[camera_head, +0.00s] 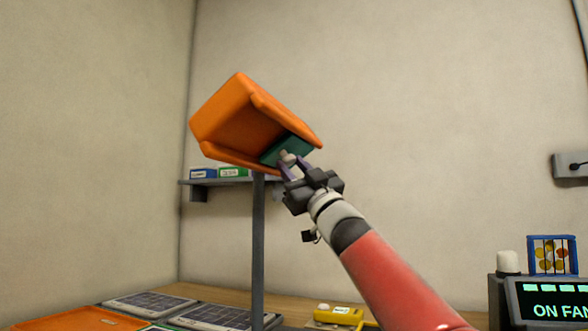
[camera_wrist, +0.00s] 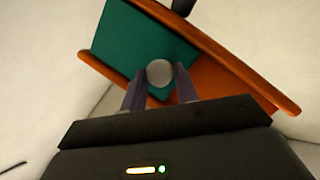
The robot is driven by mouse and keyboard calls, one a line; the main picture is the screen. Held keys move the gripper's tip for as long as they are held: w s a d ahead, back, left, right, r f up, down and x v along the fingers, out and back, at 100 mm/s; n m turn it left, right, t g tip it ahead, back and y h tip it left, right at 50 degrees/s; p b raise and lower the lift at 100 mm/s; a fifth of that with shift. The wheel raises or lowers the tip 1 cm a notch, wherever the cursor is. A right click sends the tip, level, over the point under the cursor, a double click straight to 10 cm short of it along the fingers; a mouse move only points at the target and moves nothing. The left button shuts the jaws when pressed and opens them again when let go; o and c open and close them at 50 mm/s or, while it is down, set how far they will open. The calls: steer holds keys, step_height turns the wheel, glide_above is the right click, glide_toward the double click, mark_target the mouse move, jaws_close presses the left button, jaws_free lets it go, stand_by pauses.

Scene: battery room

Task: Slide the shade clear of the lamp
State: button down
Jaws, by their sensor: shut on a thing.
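An orange, tray-like lamp housing with raised rims (camera_head: 228,112) sits tilted at the top of a dark post (camera_head: 258,235). A green panel (camera_head: 298,146), which looks like the shade, lies inside its lower right end, between the rims. In the wrist view the green panel (camera_wrist: 125,42) covers the left part of the orange housing (camera_wrist: 235,82); bare orange shows to its right. A round grey knob (camera_wrist: 159,73) stands out from the panel. My gripper (camera_head: 291,163) is shut on this knob, one finger on each side. No lit lamp face is visible.
A wall shelf (camera_head: 215,182) with small boxes is behind the post. Solar panels (camera_head: 150,302), an orange tray (camera_head: 85,320) and a yellow device (camera_head: 338,314) lie on the bench below. A display (camera_head: 548,302) stands at right. The air around the housing is clear.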

steer(key=s+a+b, duration=0.2)
steer(key=s, duration=0.5)
steer(key=s+a+b, duration=0.3)
steer(key=s, duration=0.5)
steer(key=shift+a, duration=0.25)
steer(key=c, duration=1.1)
jaws_free()
steer(key=shift+s, duration=0.1)
steer(key=shift+o, duration=0.2)
steer(key=b+v, duration=0.3)
steer(key=v, duration=0.4)
steer(key=shift+s+d+f, duration=0.2)
steer(key=shift+f, duration=0.1)
